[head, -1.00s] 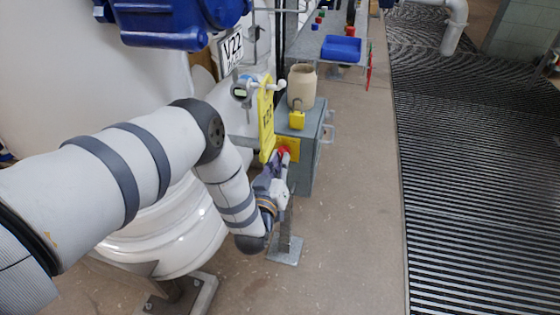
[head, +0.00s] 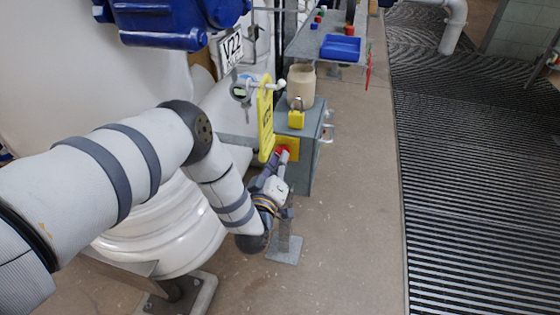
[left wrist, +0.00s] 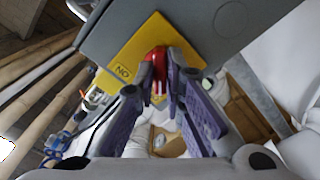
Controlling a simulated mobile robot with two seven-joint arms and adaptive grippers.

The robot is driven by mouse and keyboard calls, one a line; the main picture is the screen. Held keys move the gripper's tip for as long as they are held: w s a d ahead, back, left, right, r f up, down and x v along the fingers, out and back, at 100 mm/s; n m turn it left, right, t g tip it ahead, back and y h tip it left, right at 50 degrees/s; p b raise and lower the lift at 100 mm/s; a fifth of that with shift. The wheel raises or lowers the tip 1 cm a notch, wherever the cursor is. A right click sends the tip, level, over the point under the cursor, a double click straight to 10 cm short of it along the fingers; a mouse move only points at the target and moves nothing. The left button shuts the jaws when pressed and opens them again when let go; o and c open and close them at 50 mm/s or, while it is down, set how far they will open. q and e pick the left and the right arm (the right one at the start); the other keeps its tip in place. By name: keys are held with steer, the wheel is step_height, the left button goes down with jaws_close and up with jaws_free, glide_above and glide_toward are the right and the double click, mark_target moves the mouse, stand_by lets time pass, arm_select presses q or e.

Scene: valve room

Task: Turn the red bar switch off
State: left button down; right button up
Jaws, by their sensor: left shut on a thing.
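The red bar switch (left wrist: 159,58) sits on a yellow plate (left wrist: 146,38) on the front of a grey box. In the left wrist view the plate carries a label (left wrist: 122,72) that reads ON. My left gripper (left wrist: 160,78) is shut on the red bar, with a finger on each side of it. In the head view the gripper (head: 282,156) is at the plate and only a bit of the red switch (head: 284,151) shows. The gripper hides part of the switch. My right gripper is in neither view.
The grey box (head: 308,160) stands on a post, with a padlock (head: 297,118) and a beige container (head: 301,86) on top. A shelf with a blue tray (head: 341,48) is behind. The floor to the right is open.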

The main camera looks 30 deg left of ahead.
arm_select(q)
steer(key=shift+f, duration=0.1)
steer(key=c, duration=1.7)
jaws_free()
steer(key=shift+s, duration=0.15)
steer(key=shift+v, duration=5.9)
